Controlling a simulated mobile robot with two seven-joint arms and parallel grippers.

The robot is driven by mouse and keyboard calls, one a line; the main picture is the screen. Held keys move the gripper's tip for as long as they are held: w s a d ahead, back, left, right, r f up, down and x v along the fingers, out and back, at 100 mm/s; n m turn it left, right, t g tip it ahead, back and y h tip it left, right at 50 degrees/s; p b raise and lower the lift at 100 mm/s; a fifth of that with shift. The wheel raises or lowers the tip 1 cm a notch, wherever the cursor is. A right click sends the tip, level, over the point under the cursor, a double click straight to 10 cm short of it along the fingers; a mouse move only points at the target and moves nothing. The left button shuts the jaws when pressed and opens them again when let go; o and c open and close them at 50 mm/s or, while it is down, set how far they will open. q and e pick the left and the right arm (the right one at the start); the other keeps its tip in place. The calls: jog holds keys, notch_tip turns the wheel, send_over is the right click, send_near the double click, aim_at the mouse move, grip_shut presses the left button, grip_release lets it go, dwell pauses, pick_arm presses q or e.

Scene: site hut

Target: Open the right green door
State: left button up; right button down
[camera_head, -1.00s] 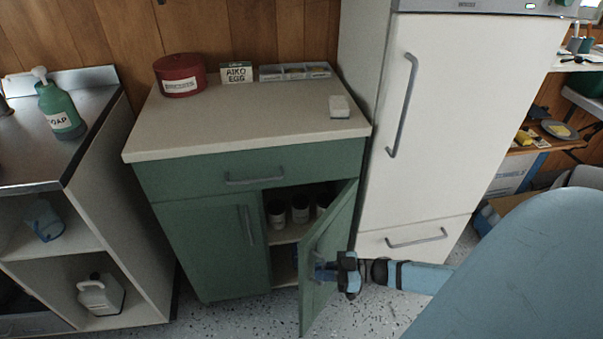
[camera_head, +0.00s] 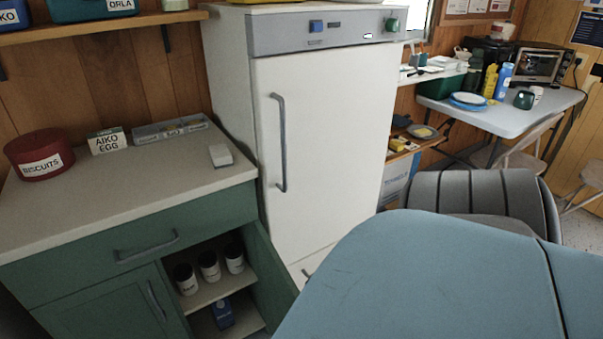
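The right green door (camera_head: 272,270) of the green cabinet (camera_head: 85,252) stands wide open, swung out toward the white fridge. Inside, several dark cups or jars with white labels stand on the upper shelf (camera_head: 218,289), and a blue box (camera_head: 222,313) is on the lower level. The left green door (camera_head: 105,311) is shut, with its grey handle (camera_head: 157,300) showing. My blue arm fills the lower right and hides the lower part of the right door. Neither gripper is in view.
The white fridge (camera_head: 325,140) stands right of the cabinet. A grey chair (camera_head: 478,196) and a table (camera_head: 490,113) are at the right.

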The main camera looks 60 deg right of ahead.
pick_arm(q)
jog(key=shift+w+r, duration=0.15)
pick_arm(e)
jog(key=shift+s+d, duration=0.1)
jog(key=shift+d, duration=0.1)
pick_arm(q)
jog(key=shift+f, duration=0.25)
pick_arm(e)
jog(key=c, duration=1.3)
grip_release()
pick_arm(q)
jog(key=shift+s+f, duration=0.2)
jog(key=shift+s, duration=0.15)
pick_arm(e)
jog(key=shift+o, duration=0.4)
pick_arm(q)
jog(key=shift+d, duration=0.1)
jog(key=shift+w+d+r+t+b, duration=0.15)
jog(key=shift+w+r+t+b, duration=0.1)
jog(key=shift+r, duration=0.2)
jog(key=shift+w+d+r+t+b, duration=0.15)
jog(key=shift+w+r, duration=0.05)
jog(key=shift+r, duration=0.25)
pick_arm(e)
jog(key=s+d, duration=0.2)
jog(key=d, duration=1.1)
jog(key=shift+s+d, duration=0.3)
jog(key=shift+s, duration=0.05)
